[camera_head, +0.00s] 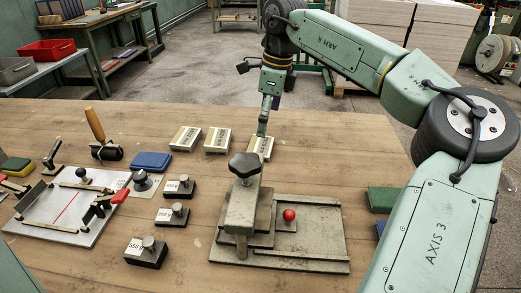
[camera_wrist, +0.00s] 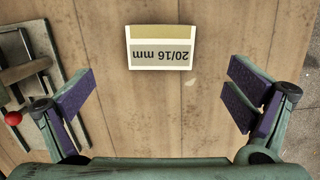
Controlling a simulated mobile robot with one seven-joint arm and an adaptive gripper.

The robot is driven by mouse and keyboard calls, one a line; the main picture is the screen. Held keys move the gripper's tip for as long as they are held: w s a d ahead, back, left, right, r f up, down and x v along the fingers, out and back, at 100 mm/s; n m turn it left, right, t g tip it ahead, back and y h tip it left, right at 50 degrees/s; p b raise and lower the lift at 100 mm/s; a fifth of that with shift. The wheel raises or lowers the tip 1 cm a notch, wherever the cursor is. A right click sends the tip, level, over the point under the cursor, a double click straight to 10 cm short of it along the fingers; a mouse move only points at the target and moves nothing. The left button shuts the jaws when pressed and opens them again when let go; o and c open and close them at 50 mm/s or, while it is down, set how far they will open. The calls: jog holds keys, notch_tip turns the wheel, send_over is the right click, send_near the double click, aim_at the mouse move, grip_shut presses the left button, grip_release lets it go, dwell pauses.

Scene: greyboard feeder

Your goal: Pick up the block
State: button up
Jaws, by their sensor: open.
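A pale block (camera_wrist: 160,33) with a grey label reading 20/16 mm upside down lies on the wooden table in the wrist view, near the top centre. In the head view, a block (camera_head: 262,143) with a light top lies at the right end of a row of similar blocks. My gripper (camera_head: 263,128) points down above or just behind it and covers part of it. In the wrist view my gripper (camera_wrist: 160,86) is open, its purple-padded fingers wide apart with nothing between them. The block appears beyond the fingertips, not touching them.
Two similar blocks (camera_head: 186,138) (camera_head: 218,140) lie left of it. A grey metal fixture (camera_head: 300,253) with a dark knob and red ball stands nearest the front. Several labelled weights (camera_head: 173,214), a blue box (camera_head: 151,160) and a clamp plate (camera_head: 65,211) are further left.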

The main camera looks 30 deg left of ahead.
aim_at(261, 145)
jog(key=f, duration=0.2)
jog(key=f+p, duration=0.1)
jog(key=f, duration=0.1)
jog(key=a+f, duration=0.1)
jog(key=f, duration=0.2)
jog(key=shift+s+f, duration=0.1)
jog(key=shift+s, duration=0.05)
jog(key=shift+c, duration=0.4)
jog(key=c, duration=1.2)
